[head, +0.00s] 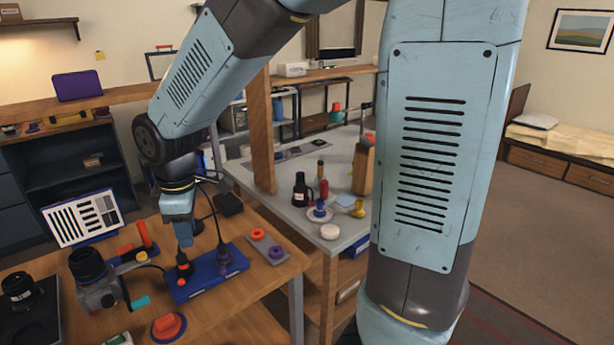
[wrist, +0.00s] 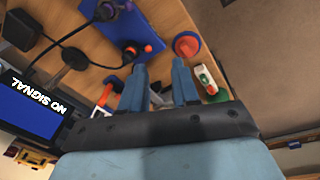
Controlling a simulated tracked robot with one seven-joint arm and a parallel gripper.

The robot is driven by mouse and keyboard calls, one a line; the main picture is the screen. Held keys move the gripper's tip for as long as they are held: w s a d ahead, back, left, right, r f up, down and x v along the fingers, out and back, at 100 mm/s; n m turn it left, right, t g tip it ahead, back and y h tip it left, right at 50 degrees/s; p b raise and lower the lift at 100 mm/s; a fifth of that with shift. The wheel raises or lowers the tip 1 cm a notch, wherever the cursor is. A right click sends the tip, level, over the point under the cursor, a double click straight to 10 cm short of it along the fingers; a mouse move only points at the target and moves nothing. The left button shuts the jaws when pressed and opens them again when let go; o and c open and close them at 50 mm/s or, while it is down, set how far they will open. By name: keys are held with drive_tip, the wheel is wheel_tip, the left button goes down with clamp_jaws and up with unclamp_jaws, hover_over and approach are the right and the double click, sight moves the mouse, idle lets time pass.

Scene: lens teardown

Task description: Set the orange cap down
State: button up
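A round orange cap-like piece (head: 168,326) rests on the wooden bench near its front edge. It also shows in the wrist view (wrist: 187,44), just beyond the right finger. My gripper (head: 184,240) points down over the blue board (head: 205,285), close above an orange-collared plug on it (head: 183,264). In the wrist view my gripper's two fingers (wrist: 158,70) are apart, with no object visible between them. The exact height of the fingertips above the board is hard to tell.
A grey strip (head: 270,252) with an orange and a purple ring lies right of the board. A camera-like device (head: 98,285) and a teal block (head: 140,301) stand left. Dark cables run up from the board. A grey-topped table (head: 290,215) stands behind, with bottles.

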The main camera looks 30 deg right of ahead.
drive_tip(key=s+d+r+m+t, duration=0.1)
drive_tip(key=s+d+r+m, duration=0.3)
drive_tip(key=d, duration=0.3)
drive_tip(key=s+d+r+m+t, duration=0.2)
drive_tip(key=s+d+r+m, duration=0.2)
drive_tip(key=d+m, duration=0.2)
drive_tip(key=s+d+r+m+t, duration=0.1)
drive_tip(key=s+d+r+m, duration=0.3)
drive_tip(key=d, duration=0.4)
drive_tip(key=shift+d+r+m+h, duration=0.25)
drive_tip(key=shift+m+h, duration=0.05)
drive_tip(key=shift+m, duration=0.3)
